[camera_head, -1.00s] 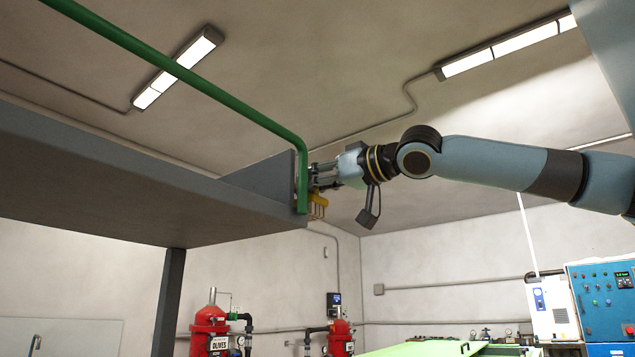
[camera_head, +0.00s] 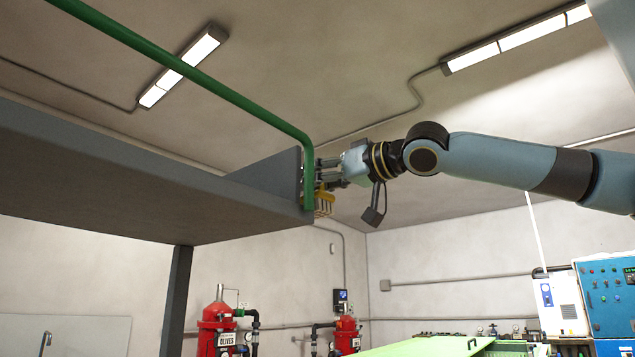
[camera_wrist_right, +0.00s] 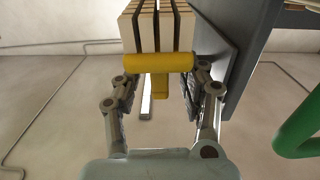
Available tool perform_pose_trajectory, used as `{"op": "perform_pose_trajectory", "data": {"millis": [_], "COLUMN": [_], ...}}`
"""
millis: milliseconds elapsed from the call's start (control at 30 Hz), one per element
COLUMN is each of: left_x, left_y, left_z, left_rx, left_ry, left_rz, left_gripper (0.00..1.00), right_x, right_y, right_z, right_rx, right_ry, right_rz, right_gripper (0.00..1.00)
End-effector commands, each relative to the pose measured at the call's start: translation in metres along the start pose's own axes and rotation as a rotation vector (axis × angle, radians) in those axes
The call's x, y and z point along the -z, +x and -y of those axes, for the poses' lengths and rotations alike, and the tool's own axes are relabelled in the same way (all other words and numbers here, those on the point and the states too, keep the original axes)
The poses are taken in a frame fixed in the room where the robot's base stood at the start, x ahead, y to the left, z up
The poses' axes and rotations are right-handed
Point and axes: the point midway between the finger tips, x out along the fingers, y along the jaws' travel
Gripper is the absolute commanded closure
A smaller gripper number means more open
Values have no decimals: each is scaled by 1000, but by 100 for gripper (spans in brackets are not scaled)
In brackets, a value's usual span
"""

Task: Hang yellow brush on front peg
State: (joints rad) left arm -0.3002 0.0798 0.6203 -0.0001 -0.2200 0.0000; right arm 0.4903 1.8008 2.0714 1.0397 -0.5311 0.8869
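The yellow brush (camera_head: 323,203) is at the front right end of a grey raised platform, near the green rail. In the right wrist view the brush (camera_wrist_right: 160,63) shows a yellow bar, a short yellow stem and pale bristle blocks pointing away from me. My right gripper (camera_head: 325,172) reaches in from the right. I cannot make out the front peg. My left gripper is not in view.
The grey platform (camera_head: 130,180) overhangs at left, with an upright end plate (camera_head: 275,172). The green rail (camera_head: 220,95) bends down close to my right gripper. The green rail also shows in the right wrist view (camera_wrist_right: 298,135). Red tanks (camera_head: 216,325) and a blue cabinet (camera_head: 605,295) stand below.

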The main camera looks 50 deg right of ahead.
Motion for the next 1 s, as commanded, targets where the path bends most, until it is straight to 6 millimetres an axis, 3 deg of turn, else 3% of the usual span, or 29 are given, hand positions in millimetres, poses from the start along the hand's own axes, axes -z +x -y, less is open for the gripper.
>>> {"op": "perform_pose_trajectory", "data": {"millis": [267,467,867,1000], "left_x": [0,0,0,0], "left_y": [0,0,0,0], "left_z": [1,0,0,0], "left_rx": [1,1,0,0], "left_ry": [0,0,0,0], "left_rz": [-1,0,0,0], "left_gripper": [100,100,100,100], "right_x": [0,11,77,88], "right_y": [0,0,0,0], "right_z": [0,-3,-1,-1], "right_rx": [-1,-7,-4,0], "right_ry": [-1,-5,-4,-1], "right_rz": [1,3,0,3], "right_gripper": [56,56,56,56]}}
